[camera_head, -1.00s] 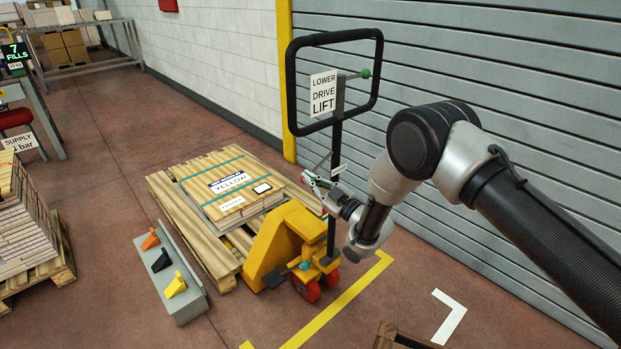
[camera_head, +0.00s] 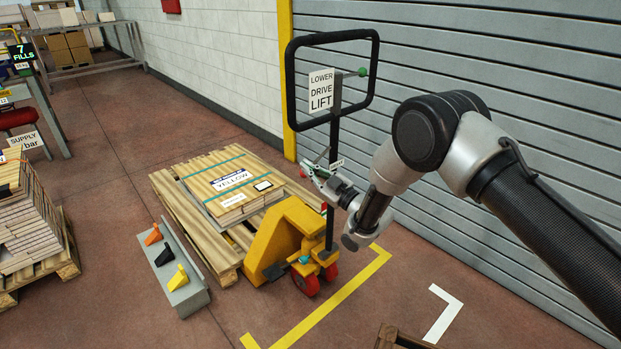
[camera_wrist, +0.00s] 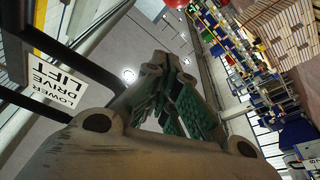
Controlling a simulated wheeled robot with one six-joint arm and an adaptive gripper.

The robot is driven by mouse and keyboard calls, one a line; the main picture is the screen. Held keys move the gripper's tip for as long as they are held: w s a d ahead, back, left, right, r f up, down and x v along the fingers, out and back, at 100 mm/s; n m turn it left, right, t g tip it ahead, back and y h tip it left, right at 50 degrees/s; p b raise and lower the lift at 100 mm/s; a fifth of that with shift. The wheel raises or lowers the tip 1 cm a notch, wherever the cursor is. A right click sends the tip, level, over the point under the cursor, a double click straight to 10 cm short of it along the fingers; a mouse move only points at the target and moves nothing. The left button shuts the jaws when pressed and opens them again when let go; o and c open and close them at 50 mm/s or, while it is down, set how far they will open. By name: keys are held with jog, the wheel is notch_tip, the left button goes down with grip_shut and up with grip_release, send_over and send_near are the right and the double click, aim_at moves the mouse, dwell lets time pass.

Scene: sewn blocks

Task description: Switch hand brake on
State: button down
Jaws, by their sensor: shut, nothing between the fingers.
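A yellow pallet truck (camera_head: 283,240) stands at a loaded pallet, its black looped handle (camera_head: 376,70) upright on a dark shaft. A small white label (camera_head: 337,164) and a thin grey lever (camera_head: 323,155) show on the shaft at my gripper's height; the label's text is too small to read. My gripper (camera_head: 309,168) is just in front of and left of the shaft, close to the lever. I cannot tell whether they touch. In the wrist view my gripper (camera_wrist: 162,62) has its fingers closed together with nothing between them. The lever is not clear there.
A LOWER/DRIVE/LIFT sign (camera_head: 321,90) and a green-knobbed lever (camera_head: 362,72) sit inside the handle loop. A grey shutter (camera_head: 450,60) stands behind. A grey rack (camera_head: 186,296) with coloured pieces lies left of the truck. Yellow floor lines (camera_head: 330,304) are in front.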

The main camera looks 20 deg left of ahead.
jog(key=v, duration=0.9)
jog(key=shift+d+f, duration=0.2)
jog(key=shift+d, duration=0.15)
jog(key=shift+w, duration=0.15)
